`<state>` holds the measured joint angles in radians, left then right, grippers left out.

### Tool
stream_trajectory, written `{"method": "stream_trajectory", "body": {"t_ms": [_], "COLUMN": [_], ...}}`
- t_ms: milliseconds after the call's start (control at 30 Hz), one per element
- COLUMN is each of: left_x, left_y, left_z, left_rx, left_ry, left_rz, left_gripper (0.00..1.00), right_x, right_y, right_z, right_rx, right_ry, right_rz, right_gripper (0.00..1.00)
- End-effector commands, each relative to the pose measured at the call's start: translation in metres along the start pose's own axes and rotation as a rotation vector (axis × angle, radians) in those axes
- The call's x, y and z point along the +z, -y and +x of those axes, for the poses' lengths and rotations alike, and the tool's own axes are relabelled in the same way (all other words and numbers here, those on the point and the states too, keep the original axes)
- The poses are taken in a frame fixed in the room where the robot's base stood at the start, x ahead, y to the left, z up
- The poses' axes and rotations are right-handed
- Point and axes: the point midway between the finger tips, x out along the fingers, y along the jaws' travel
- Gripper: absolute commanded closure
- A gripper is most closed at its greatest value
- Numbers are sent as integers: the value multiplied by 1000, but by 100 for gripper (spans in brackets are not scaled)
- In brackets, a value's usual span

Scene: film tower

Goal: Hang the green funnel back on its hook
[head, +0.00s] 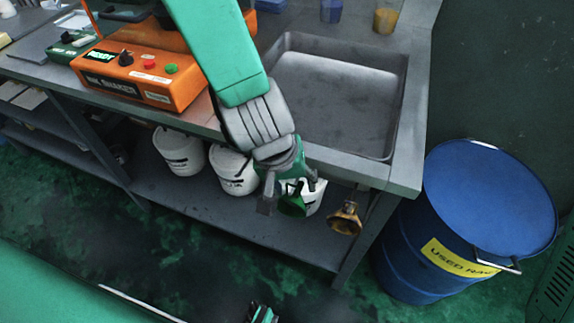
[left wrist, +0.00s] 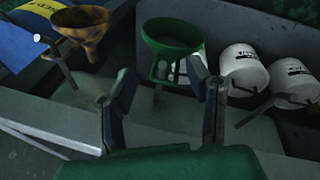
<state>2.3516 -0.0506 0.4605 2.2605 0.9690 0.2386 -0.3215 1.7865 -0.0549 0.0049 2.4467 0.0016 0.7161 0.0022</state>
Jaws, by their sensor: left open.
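The green funnel (head: 293,204) is below the counter's front edge, at the fingers of my left gripper (head: 289,194). In the left wrist view the green funnel (left wrist: 172,36) has its wide mouth up, just beyond the fingertips of my open left gripper (left wrist: 162,80). Its lower part lies between the two fingers in that view; I cannot tell whether they touch it. Whether a hook bears it is hidden. A brown-yellow funnel (head: 345,219) hangs to its right, also in the left wrist view (left wrist: 80,22), beside a rod. A small dark and green part at the head view's bottom edge may be my right gripper (head: 262,313).
White buckets (head: 238,172) stand on the lower shelf behind the gripper. The counter (head: 408,170) holds a sink (head: 335,95) and an orange shaker (head: 140,75). A blue drum (head: 490,190) stands to the right. The floor in front is mostly clear.

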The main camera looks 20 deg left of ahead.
Motion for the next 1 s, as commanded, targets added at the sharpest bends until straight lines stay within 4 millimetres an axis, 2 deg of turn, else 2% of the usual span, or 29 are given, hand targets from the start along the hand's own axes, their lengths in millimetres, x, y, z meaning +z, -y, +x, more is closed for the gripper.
{"method": "stream_trajectory", "body": {"t_ms": [300,533,700,1000], "left_x": [-2,-2,-2,-1], "left_y": [0,-1,0,0], "left_z": [-55,-88,-102,-106], "left_rx": [-1,0,-1,-1], "left_ry": [-9,-7,-3,1], "left_rz": [2,2,1,-1], "left_gripper": [55,55,55,55], "right_x": [0,0,-1,-1], "right_y": [0,0,0,0], "right_z": [0,0,0,0], "right_rx": [0,0,0,0], "right_ry": [0,0,0,0], "right_rz": [0,0,0,0], "right_gripper": [60,60,60,60]}}
